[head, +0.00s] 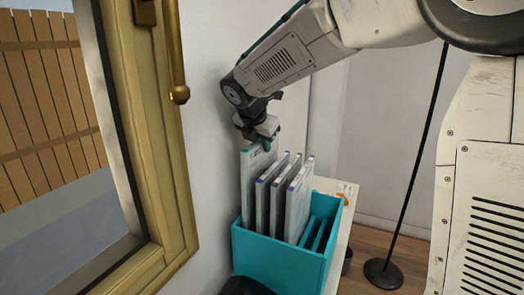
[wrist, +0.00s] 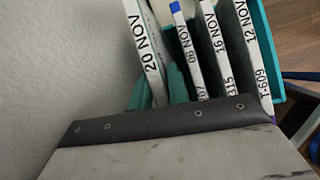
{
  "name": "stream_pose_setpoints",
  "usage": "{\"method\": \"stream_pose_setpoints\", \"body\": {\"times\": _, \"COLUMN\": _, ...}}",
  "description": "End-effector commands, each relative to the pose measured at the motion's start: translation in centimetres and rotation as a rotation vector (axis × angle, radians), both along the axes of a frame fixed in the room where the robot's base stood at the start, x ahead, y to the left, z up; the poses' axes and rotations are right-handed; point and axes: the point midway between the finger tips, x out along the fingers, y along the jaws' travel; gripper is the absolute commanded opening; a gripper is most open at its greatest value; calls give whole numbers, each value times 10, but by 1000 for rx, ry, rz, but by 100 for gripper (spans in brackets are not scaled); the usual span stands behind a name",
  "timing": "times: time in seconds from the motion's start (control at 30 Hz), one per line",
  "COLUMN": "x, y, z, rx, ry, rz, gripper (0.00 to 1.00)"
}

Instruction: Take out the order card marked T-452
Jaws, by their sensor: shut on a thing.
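My gripper (head: 266,143) is shut on the top of the leftmost order card (head: 249,190), which stands upright at the wall side of a teal box (head: 275,262). In the wrist view this card (wrist: 146,50) reads "20 NOV" and sits between my teal fingertips (wrist: 160,92). Its order number is hidden behind the gripper body. Its top is a little higher than the other cards. Three other cards stand to the right; the rightmost (wrist: 254,45) reads "12 NOV" and "T-609", the one beside it (wrist: 217,45) "16 NOV". I cannot read T-452 anywhere.
The box rests on a narrow white shelf (head: 341,215), with empty slots on its right. A white wall (head: 210,120) is close on the left, beside a yellow window frame (head: 160,130). A thin black stand (head: 383,272) is on the floor at right.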

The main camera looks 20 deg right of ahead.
Motion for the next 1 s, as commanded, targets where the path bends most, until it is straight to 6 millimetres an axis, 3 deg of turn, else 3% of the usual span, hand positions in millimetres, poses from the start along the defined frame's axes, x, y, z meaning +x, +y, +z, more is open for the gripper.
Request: {"method": "stream_pose_setpoints", "body": {"times": 1.0, "x": 1, "y": 1, "z": 84, "rx": 3, "ry": -6, "rz": 0, "gripper": 0}}
